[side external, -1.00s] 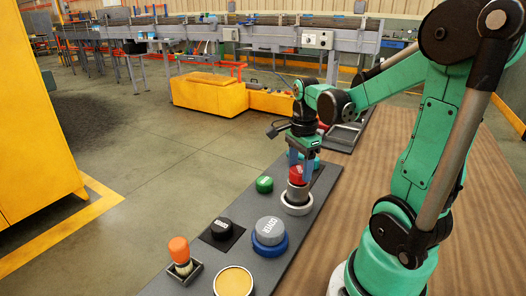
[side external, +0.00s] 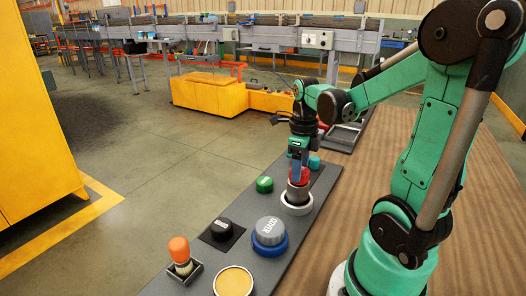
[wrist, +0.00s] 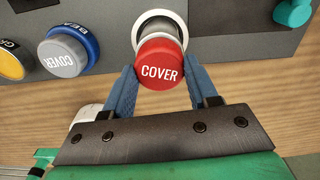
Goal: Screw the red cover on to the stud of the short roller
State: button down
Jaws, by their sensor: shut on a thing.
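The red cover (side external: 301,176), lettered COVER, sits on top of the metallic roller (side external: 296,192), which stands upright in a white ring. The cover also shows in the wrist view (wrist: 161,63). My gripper (side external: 298,162) is above it, with its two blue fingers on either side of the cover, shut on it. In the wrist view the roller's metallic side (wrist: 157,27) shows behind the cover. The stud is hidden, so I cannot tell how far the cover is seated.
A teal piece (side external: 314,163) is just behind my gripper.

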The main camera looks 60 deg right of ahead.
jog(key=shift+c, duration=0.8)
grip_release()
jog(key=shift+c, duration=0.6)
jog(key=n, duration=0.6)
jog(key=shift+n, duration=0.4)
